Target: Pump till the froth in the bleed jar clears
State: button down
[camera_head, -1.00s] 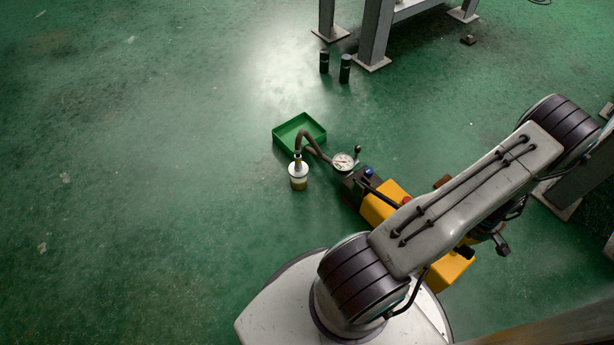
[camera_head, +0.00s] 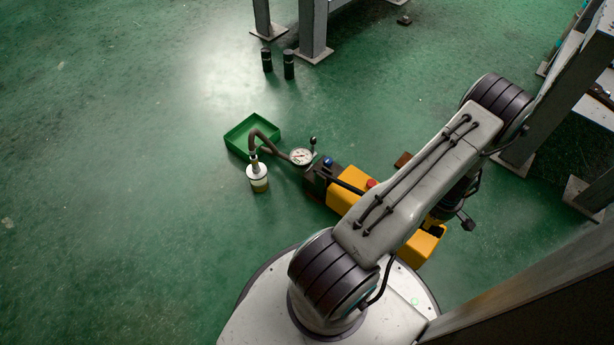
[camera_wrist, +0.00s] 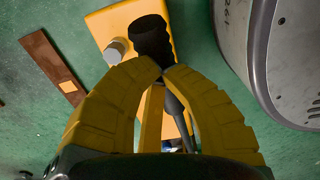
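The yellow hand pump (camera_head: 343,199) lies on the floor beside my base, partly under my arm. Its dark lever (camera_head: 347,184) runs along its top; its thick black grip (camera_wrist: 152,38) shows in the wrist view. A round gauge (camera_head: 301,156) stands at the pump's far end.
A green tray (camera_head: 253,134) lies behind the jar. Two dark cylinders (camera_head: 278,64) stand near a grey bench leg (camera_head: 313,28). A brown block (camera_head: 403,160) lies right of the pump. Grey posts rise at the right. The floor at left is clear.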

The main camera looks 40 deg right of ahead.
jog(key=shift+s+f, duration=0.15)
jog(key=shift+f, duration=0.45)
jog(key=shift+s+f+b, duration=0.25)
jog(key=shift+f+b, duration=0.8)
jog(key=shift+f, duration=0.1)
jog(key=shift+s+f+b, duration=0.25)
jog(key=shift+f+b, duration=0.8)
jog(key=shift+f, duration=0.1)
jog(key=shift+f, duration=0.15)
jog(key=shift+s+f+b, duration=0.1)
jog(key=shift+f+b, duration=0.8)
jog(key=shift+f, duration=0.2)
jog(key=shift+s+f, duration=0.1)
jog(key=shift+f, duration=0.9)
jog(key=shift+r, duration=0.1)
